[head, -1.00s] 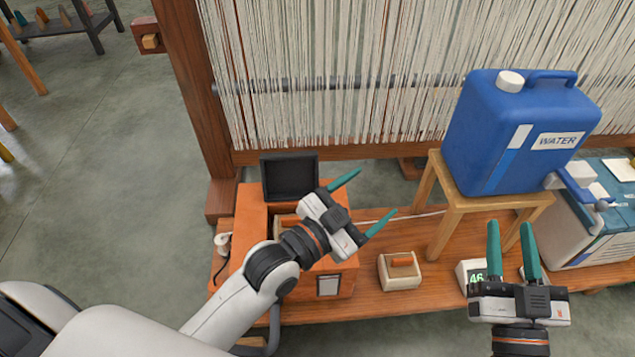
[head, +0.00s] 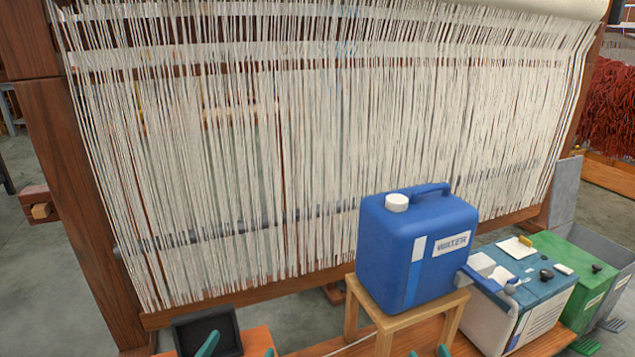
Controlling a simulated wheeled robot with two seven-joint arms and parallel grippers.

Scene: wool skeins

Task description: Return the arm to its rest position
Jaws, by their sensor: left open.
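My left gripper (head: 238,349) shows only as two teal fingertips at the bottom edge, in front of the orange box (head: 258,338) and black tray (head: 205,325). The tips are spread apart with nothing visible between them. My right gripper (head: 428,352) shows only as two teal tips at the bottom edge, below the wooden stool (head: 455,303). Its tips are apart, with nothing seen between them. The rest of both arms is out of view.
A blue water jug (head: 400,262) stands on the stool. A white-and-teal box (head: 545,290) and a green box (head: 590,262) stand to its right. A large loom with white warp threads (head: 300,150) fills the back. Grey floor lies at the left.

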